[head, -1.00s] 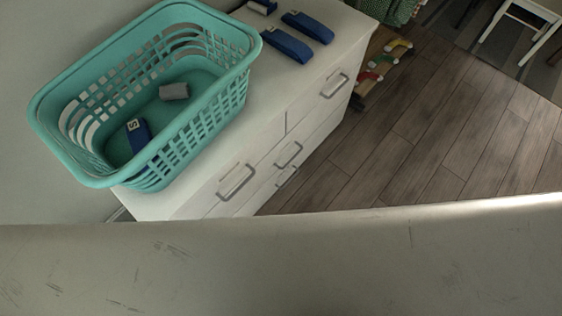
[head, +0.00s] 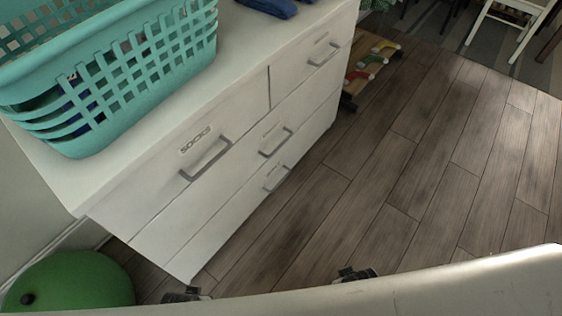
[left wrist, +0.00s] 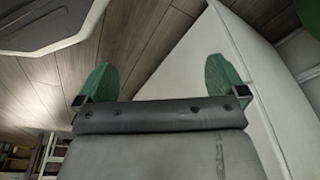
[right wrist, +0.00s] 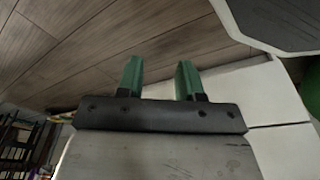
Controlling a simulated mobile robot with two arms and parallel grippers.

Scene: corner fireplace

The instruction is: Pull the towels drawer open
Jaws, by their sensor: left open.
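A white dresser (head: 235,140) fills the middle of the head view, with all its drawers closed. The upper left drawer (head: 170,165) reads SOCKS and has a grey bar handle (head: 206,158). The upper right drawer has a handle (head: 324,53); two lower drawers have handles (head: 275,141) (head: 277,178). Their labels are too small to read, so I cannot tell which is the towels drawer. My left gripper (left wrist: 158,78) is open and empty, near a white panel. My right gripper (right wrist: 160,78) has its green fingers apart with nothing between them; white drawer fronts lie beyond, to the right.
A teal laundry basket (head: 120,75) stands on the dresser top, with blue items (head: 268,6) beyond it. A green ball (head: 75,282) lies at lower left. A low wooden board with coloured pieces (head: 368,65) is past the dresser. The wood floor (head: 400,170) is clear.

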